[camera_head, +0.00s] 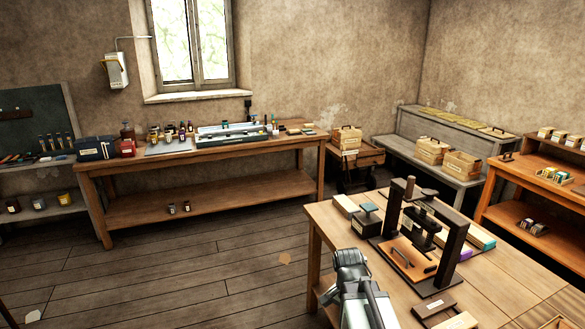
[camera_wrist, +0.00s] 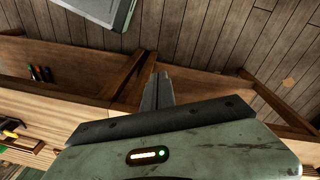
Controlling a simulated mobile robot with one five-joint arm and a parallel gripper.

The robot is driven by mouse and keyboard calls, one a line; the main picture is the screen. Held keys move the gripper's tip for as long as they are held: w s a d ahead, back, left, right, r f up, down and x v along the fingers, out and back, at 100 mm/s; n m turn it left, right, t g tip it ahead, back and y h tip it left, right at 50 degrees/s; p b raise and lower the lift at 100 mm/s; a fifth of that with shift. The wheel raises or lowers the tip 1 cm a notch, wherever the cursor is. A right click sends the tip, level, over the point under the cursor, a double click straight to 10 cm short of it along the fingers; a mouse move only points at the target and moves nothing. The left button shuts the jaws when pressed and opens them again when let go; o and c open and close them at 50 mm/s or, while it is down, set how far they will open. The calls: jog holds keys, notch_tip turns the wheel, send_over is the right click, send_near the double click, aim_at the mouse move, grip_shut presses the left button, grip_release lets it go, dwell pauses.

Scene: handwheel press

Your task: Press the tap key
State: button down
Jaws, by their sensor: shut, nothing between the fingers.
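I cannot pick out the tap key for certain in either view. In the head view, a dark frame press (camera_head: 452,252) stands on the near wooden table (camera_head: 325,228). It has two uprights and a round part near its top. Left of it sits a small dark block with a green-grey top (camera_head: 367,216). My grey arm shows at the near table's left edge; my gripper cannot be made out there. In the wrist view, my gripper (camera_wrist: 163,76) is shut and empty, in front of a wooden table's underframe, touching nothing that I can make out.
A long workbench (camera_head: 250,150) with bottles and a tray stands under the window. Shelves with boxes (camera_head: 460,165) are at the back right. A small handled piece (camera_head: 435,303) lies on the near table's front. The plank floor (camera_head: 200,270) on the left is mostly clear.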

jog(key=a+n, duration=0.1)
jog(key=n, duration=0.2)
jog(key=a+n+y, duration=0.1)
jog(key=n, duration=0.2)
jog(key=a+n, duration=0.1)
jog(key=n, duration=0.3)
jog(key=shift+s+a+f, duration=0.1)
jog(key=shift+s+a, duration=0.05)
jog(key=shift+s, duration=0.25)
